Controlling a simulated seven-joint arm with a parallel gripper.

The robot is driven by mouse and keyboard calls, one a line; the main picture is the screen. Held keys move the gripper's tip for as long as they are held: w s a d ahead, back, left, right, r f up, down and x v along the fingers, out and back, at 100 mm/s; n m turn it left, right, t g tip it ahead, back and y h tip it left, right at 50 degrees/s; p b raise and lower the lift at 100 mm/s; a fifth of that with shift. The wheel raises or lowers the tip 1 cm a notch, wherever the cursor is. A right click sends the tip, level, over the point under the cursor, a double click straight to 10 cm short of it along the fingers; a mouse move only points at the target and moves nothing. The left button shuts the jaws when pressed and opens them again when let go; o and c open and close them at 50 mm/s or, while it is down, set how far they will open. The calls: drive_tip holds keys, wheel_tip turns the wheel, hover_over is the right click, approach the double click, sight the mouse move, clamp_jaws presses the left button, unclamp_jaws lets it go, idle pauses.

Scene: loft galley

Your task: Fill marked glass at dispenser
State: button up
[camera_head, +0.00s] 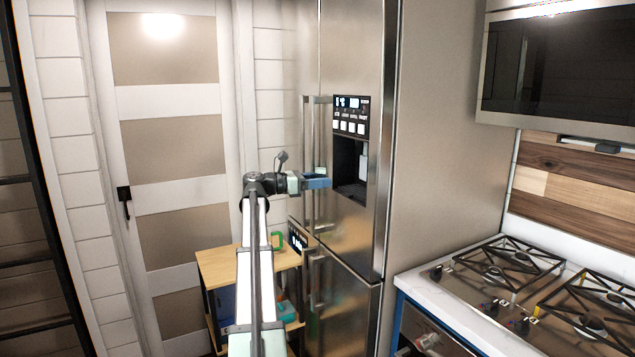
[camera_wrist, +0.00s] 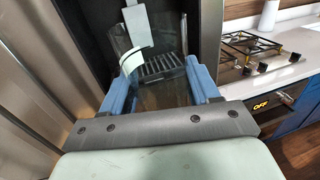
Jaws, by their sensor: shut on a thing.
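The dispenser (camera_head: 350,160) is a dark recess in the steel fridge door, with lit icons and a row of pale buttons above it. In the wrist view a pale paddle (camera_wrist: 137,25) hangs in the recess above a slatted drip grate (camera_wrist: 162,68). My gripper (camera_wrist: 160,88) has blue fingers, shut on a clear glass (camera_wrist: 153,97) between them, at the recess mouth. In the head view my gripper (camera_head: 322,182) reaches the recess from the left.
The steel fridge (camera_head: 345,60) has vertical handles left of the recess. A wooden-topped cart (camera_head: 215,262) with a green item (camera_head: 277,240) stands beside my arm. A gas hob (camera_head: 510,265) sits on the white counter at right. A panelled door (camera_head: 165,160) is at left.

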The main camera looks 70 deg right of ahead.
sight(364, 173)
drive_tip(key=shift+s+d, duration=0.1)
drive_tip(key=shift+w+d+x, duration=0.25)
drive_tip(key=shift+d+x, duration=0.15)
drive_tip(key=shift+x, duration=1.7)
drive_tip(key=shift+w+d+x, duration=0.25)
drive_tip(key=shift+d+x, duration=0.15)
drive_tip(key=shift+x, duration=1.7)
drive_tip(key=shift+w+d+x, duration=0.3)
drive_tip(key=shift+d+x, duration=0.15)
drive_tip(key=shift+x, duration=1.65)
drive_tip(key=shift+s+d, duration=0.5)
drive_tip(key=shift+s, duration=0.05)
drive_tip(key=shift+w+a, duration=0.15)
drive_tip(key=shift+s+a+v, duration=0.15)
drive_tip(key=shift+a+v, duration=0.05)
drive_tip(key=shift+v, duration=0.95)
drive_tip(key=shift+s+a+v, duration=0.1)
drive_tip(key=shift+a+v, duration=0.15)
drive_tip(key=shift+v, duration=0.9)
